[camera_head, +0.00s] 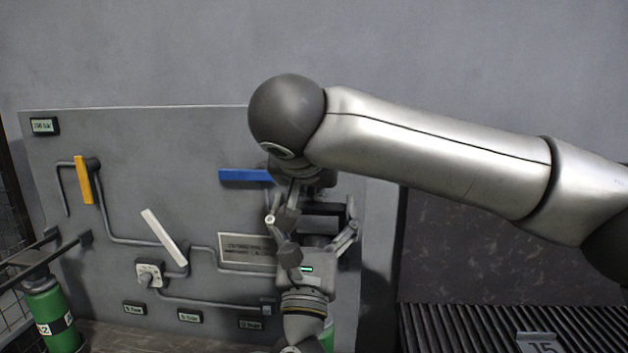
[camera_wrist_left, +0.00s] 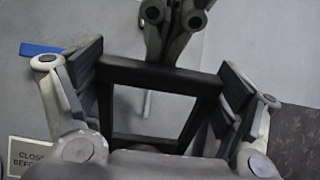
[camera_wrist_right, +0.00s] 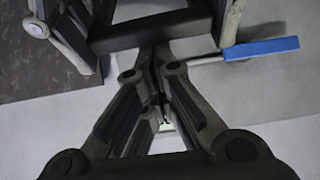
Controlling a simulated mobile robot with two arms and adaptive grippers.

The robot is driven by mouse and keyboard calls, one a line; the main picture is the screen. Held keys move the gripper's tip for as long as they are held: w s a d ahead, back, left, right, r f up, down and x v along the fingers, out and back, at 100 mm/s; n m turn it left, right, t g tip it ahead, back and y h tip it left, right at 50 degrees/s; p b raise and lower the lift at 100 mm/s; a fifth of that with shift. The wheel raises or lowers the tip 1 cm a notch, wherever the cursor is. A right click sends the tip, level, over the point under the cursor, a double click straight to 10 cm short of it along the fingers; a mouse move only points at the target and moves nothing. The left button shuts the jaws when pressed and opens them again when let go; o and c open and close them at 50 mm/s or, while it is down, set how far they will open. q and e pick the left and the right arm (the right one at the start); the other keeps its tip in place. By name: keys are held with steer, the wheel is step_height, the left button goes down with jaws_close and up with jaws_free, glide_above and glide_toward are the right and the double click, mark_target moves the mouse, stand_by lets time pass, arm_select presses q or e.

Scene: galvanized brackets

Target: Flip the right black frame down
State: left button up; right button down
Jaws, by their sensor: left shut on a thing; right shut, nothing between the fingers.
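The right black frame (camera_head: 323,224) stands out from the grey panel and is partly hidden by my arms in the head view. My left gripper (camera_head: 312,232) comes from below, its fingers on the frame's two sides. The left wrist view shows the frame (camera_wrist_left: 150,76) as dark bars between the finger pads, gripped across its width. My right gripper (camera_head: 291,206) hangs from above beside the frame. Its fingers are together and empty, near the frame's cross bar (camera_wrist_right: 150,30) in the right wrist view. I cannot tell whether they touch it.
The panel (camera_head: 110,125) carries a yellow handle (camera_head: 83,180), a white handle (camera_head: 164,236), a blue handle (camera_head: 244,175) and pipes. Another black frame (camera_head: 40,257) sits above a green cylinder (camera_head: 52,315) at left. A ribbed dark surface (camera_head: 470,330) lies at lower right.

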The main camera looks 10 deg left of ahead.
arm_select(q)
steer(key=shift+a, duration=0.15)
stand_by(0.3)
steer(key=o, duration=1.1)
steer(key=shift+o, duration=0.5)
steer(key=shift+f, duration=0.1)
